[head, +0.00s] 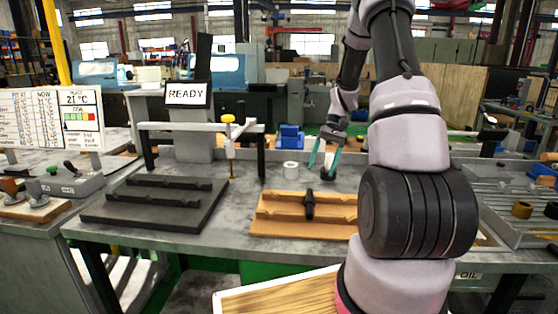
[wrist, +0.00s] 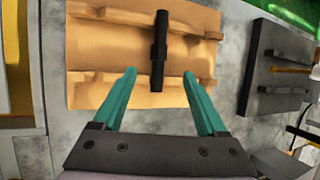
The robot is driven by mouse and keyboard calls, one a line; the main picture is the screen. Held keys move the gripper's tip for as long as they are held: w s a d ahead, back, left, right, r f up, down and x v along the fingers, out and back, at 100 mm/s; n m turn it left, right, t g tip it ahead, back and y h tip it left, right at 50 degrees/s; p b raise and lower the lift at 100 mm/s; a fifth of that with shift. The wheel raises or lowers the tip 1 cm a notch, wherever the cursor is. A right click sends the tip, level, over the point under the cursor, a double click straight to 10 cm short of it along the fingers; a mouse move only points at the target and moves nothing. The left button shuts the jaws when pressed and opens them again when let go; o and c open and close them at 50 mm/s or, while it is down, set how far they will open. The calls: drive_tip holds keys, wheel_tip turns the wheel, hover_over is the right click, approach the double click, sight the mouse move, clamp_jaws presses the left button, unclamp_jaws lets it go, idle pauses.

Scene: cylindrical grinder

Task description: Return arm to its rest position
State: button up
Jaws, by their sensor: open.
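My gripper (head: 323,160) has teal fingers and hangs above the grey bench, behind the wooden rack in the head view. It also shows in the wrist view (wrist: 160,95), with its fingers spread apart and nothing between them. A black stepped shaft (head: 309,204) lies across the wooden rack (head: 270,226). In the wrist view the shaft (wrist: 159,50) lies on the wooden rack (wrist: 90,92) beyond the fingertips, apart from them. My arm reaches in from the right of the head view and bends down toward the bench.
A READY display (head: 187,94) stands behind. A white cylinder (head: 290,169) and blue block (head: 290,137) sit near my gripper. A metal tray (head: 505,228) is at right.

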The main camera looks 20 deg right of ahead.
drive_tip(key=s+a+r+t+h, duration=0.15)
drive_tip(key=a+r, duration=0.25)
drive_tip(key=r, duration=0.6)
drive_tip(key=s+a+r+t, duration=0.4)
drive_tip(key=s+r, duration=0.4)
drive_tip(key=s, duration=0.1)
drive_tip(key=s+a+r+t+h, duration=0.1)
drive_tip(key=s+a+r+t, duration=0.3)
drive_tip(key=s+r, duration=0.4)
drive_tip(key=shift+s+a+r, duration=0.3)
drive_tip(key=shift+s+r, duration=0.05)
drive_tip(key=shift+s, duration=0.9)
drive_tip(key=shift+t, duration=0.25)
